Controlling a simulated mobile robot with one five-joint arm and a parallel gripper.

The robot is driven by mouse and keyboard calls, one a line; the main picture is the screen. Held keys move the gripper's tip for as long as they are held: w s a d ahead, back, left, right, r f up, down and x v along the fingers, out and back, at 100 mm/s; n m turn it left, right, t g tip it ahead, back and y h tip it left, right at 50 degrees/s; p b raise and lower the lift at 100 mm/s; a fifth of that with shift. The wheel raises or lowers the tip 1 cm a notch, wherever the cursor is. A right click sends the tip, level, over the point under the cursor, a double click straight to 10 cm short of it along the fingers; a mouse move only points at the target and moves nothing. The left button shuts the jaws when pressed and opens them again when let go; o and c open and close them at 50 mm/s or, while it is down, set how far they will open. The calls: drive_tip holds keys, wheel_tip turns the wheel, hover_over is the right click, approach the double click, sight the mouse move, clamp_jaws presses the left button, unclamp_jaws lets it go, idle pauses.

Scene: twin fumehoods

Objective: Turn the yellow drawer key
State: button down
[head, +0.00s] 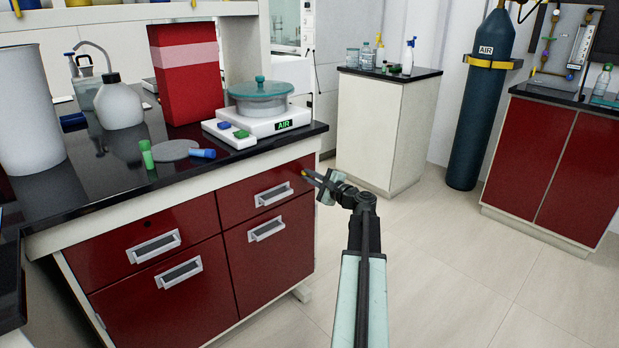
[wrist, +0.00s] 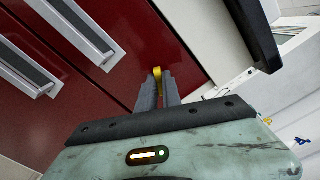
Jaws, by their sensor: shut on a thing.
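The yellow drawer key (wrist: 157,72) shows as a small yellow piece between the fingertips of my gripper (wrist: 158,80) in the wrist view, against the red drawer front. My gripper is shut on it. In the head view my gripper (head: 312,178) is at the right end of the upper right red drawer (head: 235,203), beside its handle (head: 273,194). The key is only a tiny yellow spot there (head: 304,173). The fingers hide most of the key, and its turn angle cannot be told. The drawer looks shut.
The black countertop (head: 110,180) overhangs the drawers and carries a white scale-like device (head: 262,122), a red box (head: 186,75) and bottles. A white cabinet (head: 375,130) and a dark gas cylinder (head: 482,110) stand behind. The floor (head: 450,270) at right is clear.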

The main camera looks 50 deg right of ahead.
drive_tip(key=n, duration=0.5)
drive_tip(key=shift+n, duration=0.3)
idle(0.5)
drive_tip(key=c, duration=1.5)
unclamp_jaws()
drive_tip(key=shift+s, duration=0.1)
drive_tip(key=s, duration=0.7)
drive_tip(key=shift+s+a, duration=0.25)
drive_tip(key=shift+a, duration=0.1)
